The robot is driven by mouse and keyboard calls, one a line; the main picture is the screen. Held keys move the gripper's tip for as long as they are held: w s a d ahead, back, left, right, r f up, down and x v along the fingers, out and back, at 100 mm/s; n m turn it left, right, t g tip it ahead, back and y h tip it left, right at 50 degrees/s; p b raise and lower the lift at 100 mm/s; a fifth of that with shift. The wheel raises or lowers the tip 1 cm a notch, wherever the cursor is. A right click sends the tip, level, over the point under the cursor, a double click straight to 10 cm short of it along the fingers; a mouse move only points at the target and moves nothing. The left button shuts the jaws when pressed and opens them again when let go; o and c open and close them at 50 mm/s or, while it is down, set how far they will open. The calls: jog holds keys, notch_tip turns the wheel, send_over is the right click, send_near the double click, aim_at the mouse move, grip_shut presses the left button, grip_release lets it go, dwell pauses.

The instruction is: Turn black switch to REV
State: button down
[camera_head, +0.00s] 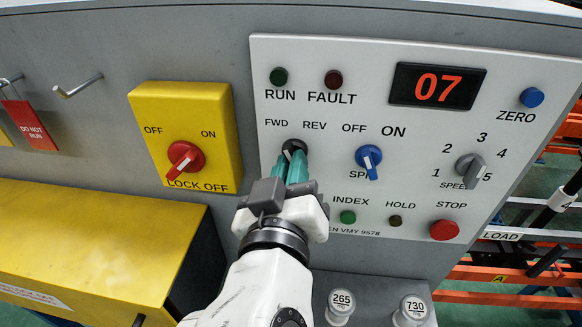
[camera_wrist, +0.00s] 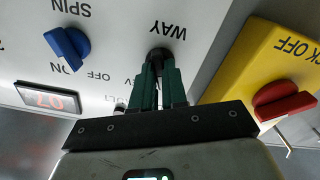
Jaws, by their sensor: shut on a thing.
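The black switch (camera_head: 294,147) sits on the light grey panel (camera_head: 375,215), below the FWD and REV labels. My gripper (camera_head: 293,163) reaches up to it from below, with its teal fingers shut on the switch's knob. In the wrist view the black switch (camera_wrist: 160,55) shows between and beyond the tips of my gripper (camera_wrist: 160,66), under the label WAY. The fingers cover most of the knob, so I cannot tell which way its pointer faces.
To the left is a yellow lock-off box (camera_head: 188,135) with a red knob (camera_head: 184,160). To the right are a blue spin switch (camera_head: 369,160), a grey speed knob (camera_head: 470,169) and a red stop button (camera_head: 444,230). A display (camera_head: 437,85) reads 07.

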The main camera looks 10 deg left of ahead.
jog(key=shift+f+m+b, duration=0.1)
jog(key=shift+m+b, duration=0.2)
jog(key=shift+b, duration=0.05)
jog(key=shift+m+b, duration=4.7)
jog(key=c, duration=1.2)
grip_release()
jog(key=shift+o, duration=0.2)
